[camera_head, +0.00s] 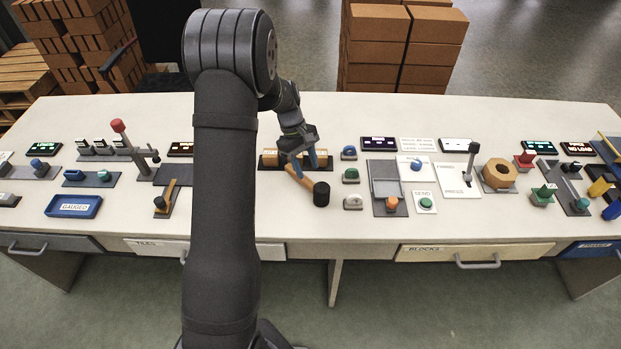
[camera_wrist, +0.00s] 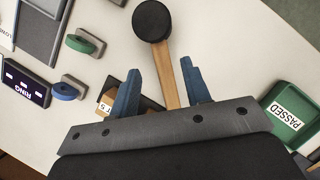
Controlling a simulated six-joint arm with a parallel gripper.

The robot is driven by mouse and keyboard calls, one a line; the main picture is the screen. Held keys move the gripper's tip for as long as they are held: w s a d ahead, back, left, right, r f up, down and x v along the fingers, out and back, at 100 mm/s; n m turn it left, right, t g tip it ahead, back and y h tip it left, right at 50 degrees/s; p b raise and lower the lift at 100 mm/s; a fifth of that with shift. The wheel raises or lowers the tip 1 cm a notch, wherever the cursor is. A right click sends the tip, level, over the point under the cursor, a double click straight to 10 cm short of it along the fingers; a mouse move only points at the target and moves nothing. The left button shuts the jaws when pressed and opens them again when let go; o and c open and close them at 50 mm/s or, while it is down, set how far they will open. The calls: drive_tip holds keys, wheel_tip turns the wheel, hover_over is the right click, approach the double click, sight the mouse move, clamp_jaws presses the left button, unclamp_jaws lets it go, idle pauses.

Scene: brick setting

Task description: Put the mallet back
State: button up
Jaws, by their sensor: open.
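The mallet has a black cylindrical head (camera_head: 321,193) and a light wooden handle (camera_head: 303,181). In the head view it lies on the white bench, head toward the front right and handle running back under my gripper (camera_head: 303,165). In the wrist view the head (camera_wrist: 152,20) is at the top and the handle (camera_wrist: 168,78) runs down between the blue fingers of my gripper (camera_wrist: 160,69). The fingers are open, with gaps on both sides of the handle. The handle's far end is hidden by the gripper. A dark base with wooden blocks (camera_head: 270,158) lies just behind, partly hidden.
Blue, green and grey rounded pieces (camera_head: 350,175) stand in a row right of the mallet. A grey panel (camera_head: 386,184) with an orange knob is further right. A lever with a red knob (camera_head: 118,126) stands at left. The bench front near the mallet head is clear.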

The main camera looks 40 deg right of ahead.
sight(312, 184)
drive_tip(key=v, duration=0.5)
drive_tip(key=shift+w+r, duration=0.1)
drive_tip(key=shift+r, duration=0.1)
drive_tip(key=x, duration=1.2)
drive_tip(key=shift+f, duration=0.25)
wheel_tip(312, 184, up, 3)
drive_tip(key=shift+f, duration=0.15)
drive_tip(key=shift+r, duration=0.8)
